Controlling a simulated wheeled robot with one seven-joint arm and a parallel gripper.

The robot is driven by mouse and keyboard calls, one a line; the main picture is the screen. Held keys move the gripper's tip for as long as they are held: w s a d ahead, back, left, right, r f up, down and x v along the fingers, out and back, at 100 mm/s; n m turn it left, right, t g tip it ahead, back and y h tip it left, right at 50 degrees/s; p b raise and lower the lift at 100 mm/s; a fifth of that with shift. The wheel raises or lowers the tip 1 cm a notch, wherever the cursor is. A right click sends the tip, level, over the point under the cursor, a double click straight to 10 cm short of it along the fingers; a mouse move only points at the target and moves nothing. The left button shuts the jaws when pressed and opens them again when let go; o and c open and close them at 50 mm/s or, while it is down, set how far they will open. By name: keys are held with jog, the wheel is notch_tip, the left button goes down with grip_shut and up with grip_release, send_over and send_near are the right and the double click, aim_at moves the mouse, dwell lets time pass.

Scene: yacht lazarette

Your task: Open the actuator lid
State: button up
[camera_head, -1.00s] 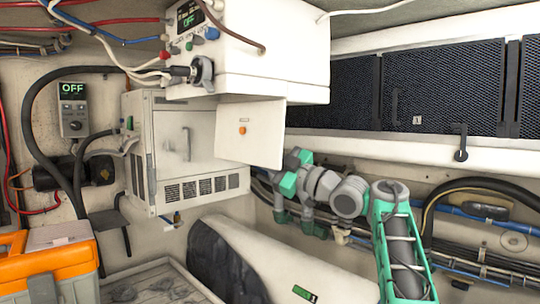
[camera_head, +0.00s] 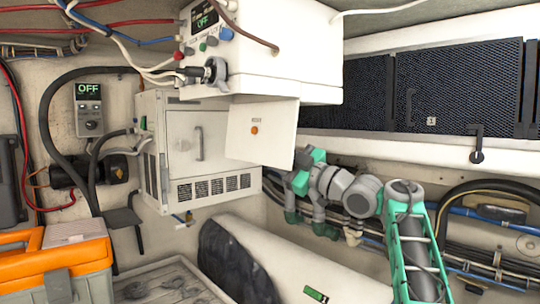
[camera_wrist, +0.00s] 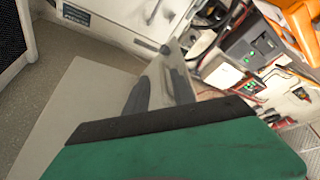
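A white upper box (camera_head: 290,45) with an OFF display and knobs is at top centre of the head view. A flat white panel (camera_head: 262,130) with an orange button hangs below its front; it may be the actuator lid, but no readable label confirms this. My arm reaches in from the lower right, and its end is hidden behind this panel. In the wrist view, my gripper (camera_wrist: 160,88) shows two dark fingers apart, with a pale strip between them. Whether they grip that strip is unclear. A large pale panel (camera_wrist: 80,115) lies to their left.
A white cabinet (camera_head: 195,150) with a handle and vents stands left of the panel. An orange-and-grey case (camera_head: 55,265) is at lower left. Cables and pipes run along the right wall below the dark mesh panels (camera_head: 460,85). A white cylinder (camera_head: 300,270) lies below my arm.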

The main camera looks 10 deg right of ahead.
jog(key=b+v, duration=0.2)
jog(key=v, duration=0.5)
jog(key=shift+s+d+b, duration=0.25)
jog(key=shift+b, duration=0.1)
jog(key=w+a+f+m+h+p, duration=0.2)
jog(key=w+a+f+m+h, duration=0.15)
jog(key=f+m+h, duration=0.4)
jog(key=s+a+f+m+g+h, duration=0.15)
jog(key=s+f+m+h, duration=0.3)
jog(key=f, duration=0.85)
jog(key=s+d+f+m+g+h+p, duration=0.1)
jog(key=s+d+f+m+g+h, duration=0.3)
jog(key=s+f, duration=2.1)
jog(key=s+m+g, duration=0.2)
jog(key=s+g, duration=0.1)
jog(key=g, duration=0.2)
jog(key=shift+f+m+p, duration=0.25)
jog(key=shift+m+p, duration=0.15)
